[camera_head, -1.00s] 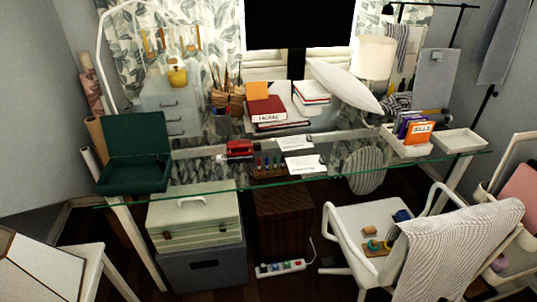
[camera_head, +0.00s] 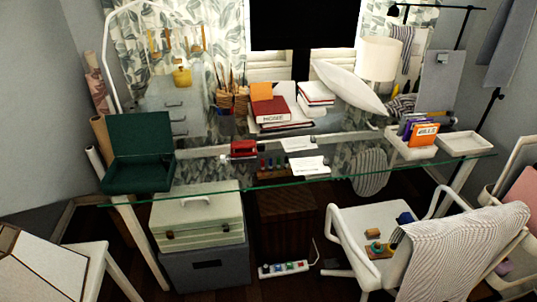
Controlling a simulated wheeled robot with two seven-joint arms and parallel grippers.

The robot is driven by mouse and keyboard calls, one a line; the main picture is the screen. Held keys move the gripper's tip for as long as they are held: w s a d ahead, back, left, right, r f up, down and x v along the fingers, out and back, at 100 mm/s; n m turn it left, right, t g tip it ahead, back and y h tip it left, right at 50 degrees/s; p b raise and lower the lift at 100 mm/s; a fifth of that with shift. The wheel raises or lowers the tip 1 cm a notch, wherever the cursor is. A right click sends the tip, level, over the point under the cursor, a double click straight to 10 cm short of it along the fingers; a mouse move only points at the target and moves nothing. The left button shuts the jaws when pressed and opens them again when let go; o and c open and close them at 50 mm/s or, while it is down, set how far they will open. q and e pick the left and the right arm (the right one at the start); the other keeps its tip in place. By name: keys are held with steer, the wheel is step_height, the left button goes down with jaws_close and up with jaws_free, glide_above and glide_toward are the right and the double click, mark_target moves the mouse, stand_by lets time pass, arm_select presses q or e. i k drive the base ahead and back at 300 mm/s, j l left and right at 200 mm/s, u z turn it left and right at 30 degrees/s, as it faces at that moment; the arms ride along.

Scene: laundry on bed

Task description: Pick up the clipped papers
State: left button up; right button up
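Small white papers (camera_head: 298,144) lie on the glass desk near its middle, just right of a red object. A second white paper or stack (camera_head: 309,166) lies nearer the front edge, with a small dark detail at its right side. I cannot tell whether either is held by a clip. A grey board (camera_head: 437,82) with a small clip-like piece near its top stands upright at the back right; I cannot tell if it holds papers. Neither of my grippers is in view.
The glass desk (camera_head: 225,187) also bears an open green box (camera_head: 139,172), a red stapler-like object (camera_head: 243,149), books (camera_head: 271,110) and white trays (camera_head: 464,144). A white chair (camera_head: 350,222) stands in front at the right. A white table corner (camera_head: 88,262) is at lower left.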

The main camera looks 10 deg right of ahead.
mark_target(317, 164)
steer(key=l+z, duration=0.15)
steer(key=l, duration=0.3)
steer(key=i+l+z, duration=0.15)
steer(key=l, duration=0.25)
steer(key=i+l+z, duration=0.1)
steer(key=l, duration=0.35)
steer(key=i+l+z, duration=0.15)
steer(key=l, duration=0.25)
